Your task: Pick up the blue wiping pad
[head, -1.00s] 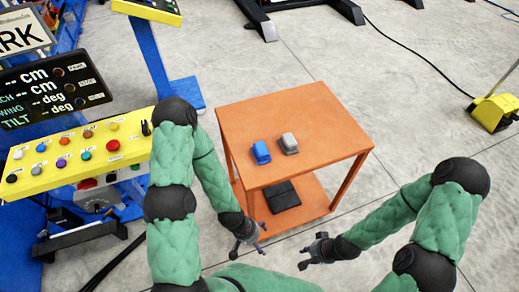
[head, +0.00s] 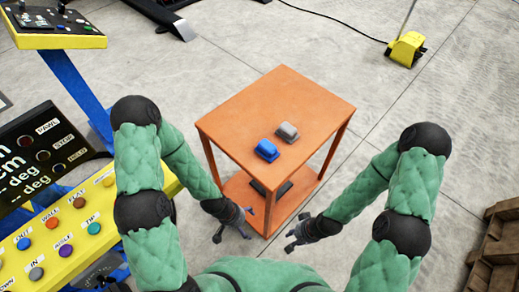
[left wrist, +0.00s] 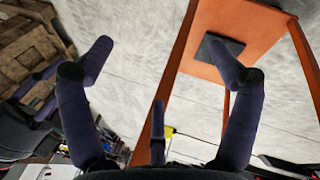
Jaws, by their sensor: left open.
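The blue wiping pad (head: 267,150) lies on the top of the orange table (head: 300,95), near its front left edge. A grey pad (head: 287,131) lies just behind it to the right. My left gripper (head: 233,229) is open and empty, low in front of the table's left front side and below its top. In the left wrist view its spread fingers (left wrist: 160,100) show with nothing between them.
A dark flat item (head: 284,190) sits on the table's lower shelf. A yellow button panel (head: 75,235) stands close on the left. A wooden crate (head: 497,250) is at the right edge, a yellow device (head: 406,48) at the back right. Floor right of the table is clear.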

